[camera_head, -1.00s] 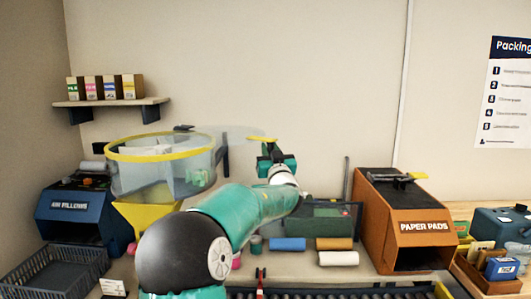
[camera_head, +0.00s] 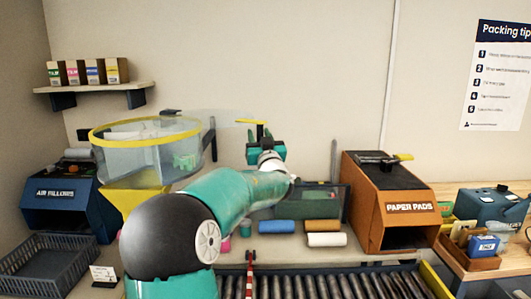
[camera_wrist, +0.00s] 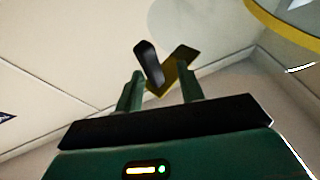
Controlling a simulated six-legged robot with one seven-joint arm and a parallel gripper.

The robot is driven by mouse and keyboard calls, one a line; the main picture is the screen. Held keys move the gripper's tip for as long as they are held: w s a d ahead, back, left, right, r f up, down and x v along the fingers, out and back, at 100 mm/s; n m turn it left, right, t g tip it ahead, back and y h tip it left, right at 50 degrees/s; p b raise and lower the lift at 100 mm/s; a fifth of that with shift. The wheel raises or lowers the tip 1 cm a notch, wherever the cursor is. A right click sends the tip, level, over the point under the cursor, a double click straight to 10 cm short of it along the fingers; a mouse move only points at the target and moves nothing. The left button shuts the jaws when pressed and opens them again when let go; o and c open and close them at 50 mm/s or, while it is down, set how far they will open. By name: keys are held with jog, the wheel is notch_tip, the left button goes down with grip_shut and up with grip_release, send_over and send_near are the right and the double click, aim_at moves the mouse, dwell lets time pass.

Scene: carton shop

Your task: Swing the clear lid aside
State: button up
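The clear lid (camera_head: 222,117) sticks out to the right of the clear round bin (camera_head: 140,165), beyond its yellow rim. The lid is faint against the wall, and its outline is hard to make out. Its yellow handle (camera_head: 252,121) is at the lid's right end. My gripper (camera_head: 261,133) is just below the handle, pointing up. In the wrist view, the fingers of my gripper (camera_wrist: 161,88) stand apart, with the yellow handle (camera_wrist: 180,68) and a black post (camera_wrist: 148,62) past their tips. I see no firm hold on either.
The paper pads box (camera_head: 388,205) stands to the right and the air pillows box (camera_head: 62,207) to the left. Coloured rolls (camera_head: 322,226) lie on the bench below my gripper. A roller conveyor (camera_head: 320,287) runs along the front. The wall space above my gripper is clear.

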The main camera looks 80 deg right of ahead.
jog(key=v, duration=1.2)
